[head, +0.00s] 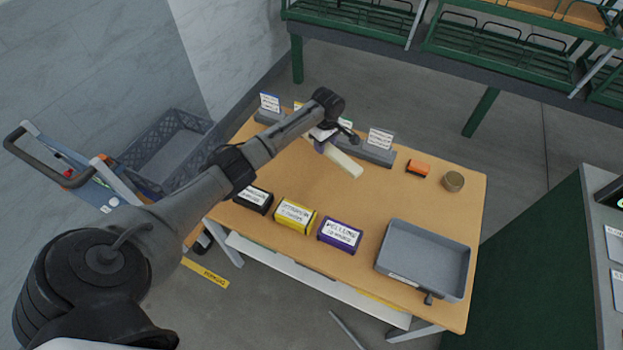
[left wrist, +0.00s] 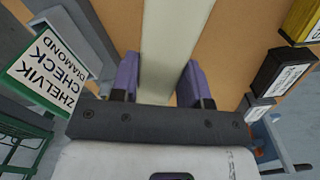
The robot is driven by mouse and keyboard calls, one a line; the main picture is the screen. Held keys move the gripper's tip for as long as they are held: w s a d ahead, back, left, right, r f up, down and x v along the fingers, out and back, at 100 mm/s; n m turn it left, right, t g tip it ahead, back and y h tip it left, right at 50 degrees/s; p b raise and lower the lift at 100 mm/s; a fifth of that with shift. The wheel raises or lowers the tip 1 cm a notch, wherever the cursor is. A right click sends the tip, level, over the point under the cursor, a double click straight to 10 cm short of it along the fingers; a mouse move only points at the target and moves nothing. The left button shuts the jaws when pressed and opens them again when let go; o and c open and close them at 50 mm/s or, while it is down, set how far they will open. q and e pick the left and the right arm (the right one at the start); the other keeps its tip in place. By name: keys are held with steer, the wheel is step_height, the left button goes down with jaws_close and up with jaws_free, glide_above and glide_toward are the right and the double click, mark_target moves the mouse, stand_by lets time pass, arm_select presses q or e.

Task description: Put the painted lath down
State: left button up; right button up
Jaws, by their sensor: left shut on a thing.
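The painted lath (head: 345,164) is a pale cream bar over the back middle of the wooden table (head: 385,195). My left gripper (head: 324,143) is shut on it. In the left wrist view the lath (left wrist: 168,50) runs straight out from between the purple fingers of the left gripper (left wrist: 160,82). Its near end is hidden by the gripper. I cannot tell whether the lath touches the table. My right gripper is not in view.
Black (head: 254,199), yellow (head: 294,216) and purple (head: 340,235) labelled boxes line the front edge. A grey tray (head: 466,262) stands at right. An orange block (head: 418,168) and a round tin (head: 453,181) sit at back right. Sign cards (head: 380,139) stand along the back.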

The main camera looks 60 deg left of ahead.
arm_select(q)
glide_above(299, 170)
step_height(299, 170, down, 5)
steer(key=shift+s+f+b, duration=0.1)
steer(key=shift+f+b, duration=0.05)
steer(key=shift+b, duration=0.25)
step_height(299, 170, down, 4)
steer(key=shift+f+b, duration=0.1)
steer(key=shift+b, duration=0.65)
steer(key=o, duration=1)
steer(key=shift+r+p, duration=1.85)
steer(key=shift+r, duration=4.3)
